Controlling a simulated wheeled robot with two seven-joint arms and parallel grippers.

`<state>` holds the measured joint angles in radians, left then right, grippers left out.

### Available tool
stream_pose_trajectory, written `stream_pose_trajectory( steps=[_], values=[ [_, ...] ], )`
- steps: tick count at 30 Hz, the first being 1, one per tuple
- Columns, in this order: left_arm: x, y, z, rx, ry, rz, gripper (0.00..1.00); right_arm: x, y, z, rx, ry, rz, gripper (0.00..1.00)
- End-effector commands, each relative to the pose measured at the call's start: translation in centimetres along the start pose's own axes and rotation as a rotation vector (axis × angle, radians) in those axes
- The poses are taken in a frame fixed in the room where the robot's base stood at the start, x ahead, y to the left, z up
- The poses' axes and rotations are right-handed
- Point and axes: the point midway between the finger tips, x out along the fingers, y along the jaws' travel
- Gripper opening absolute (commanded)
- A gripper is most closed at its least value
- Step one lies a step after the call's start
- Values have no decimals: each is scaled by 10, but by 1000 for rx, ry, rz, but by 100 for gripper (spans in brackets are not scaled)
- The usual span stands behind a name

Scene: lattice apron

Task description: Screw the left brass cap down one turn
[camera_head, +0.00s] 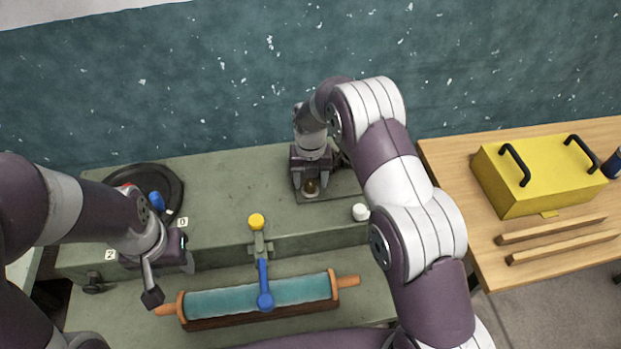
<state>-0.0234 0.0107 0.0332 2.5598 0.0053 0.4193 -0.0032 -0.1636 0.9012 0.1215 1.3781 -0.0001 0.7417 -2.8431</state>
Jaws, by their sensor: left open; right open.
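A small brass cap (310,188) shows at the left end of a dark plate (328,196) on the green bench. My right gripper (312,191) points down over this cap, open, with its fingers on either side of it. I cannot tell whether the fingers touch it. My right arm hides part of the plate's right side, and no second brass cap is visible. My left gripper (170,281) is open and empty above the bench's front left part, near the left end of a teal roller (210,302).
A blue-knobbed lever (265,300) crosses the roller, with a yellow knob (256,221) behind it. A round black pan (172,182) lies behind my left gripper. A white knob (360,212) is right of the plate. A yellow box (530,190) stands on the wooden table at right.

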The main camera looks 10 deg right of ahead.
Motion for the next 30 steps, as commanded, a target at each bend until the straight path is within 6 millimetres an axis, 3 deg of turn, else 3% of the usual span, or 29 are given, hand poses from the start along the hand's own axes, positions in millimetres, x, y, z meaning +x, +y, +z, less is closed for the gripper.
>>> stream_pose_trajectory(
  steps=[10, 11, 15, 16, 30],
  values=[
    [-1, 0, 0, 0, -1, 0, 49, 9, 0, 0, 1, -1, 0, 59],
    [-1, 0, 0, 0, -1, 0, 49, 9, 0, 0, 1, -1, 0, 53],
    [-1, 0, 0, 0, -1, 0, 49, 9, 0, 0, 1, -1, 0, 7],
    [-1, 0, 0, 0, -1, 0, 49, 9, 0, 0, 1, -1, 0, 3],
    [1, 0, 0, 0, -1, 0, 49, 9, 0, 0, 104, -1, 0, 3]
  ],
)
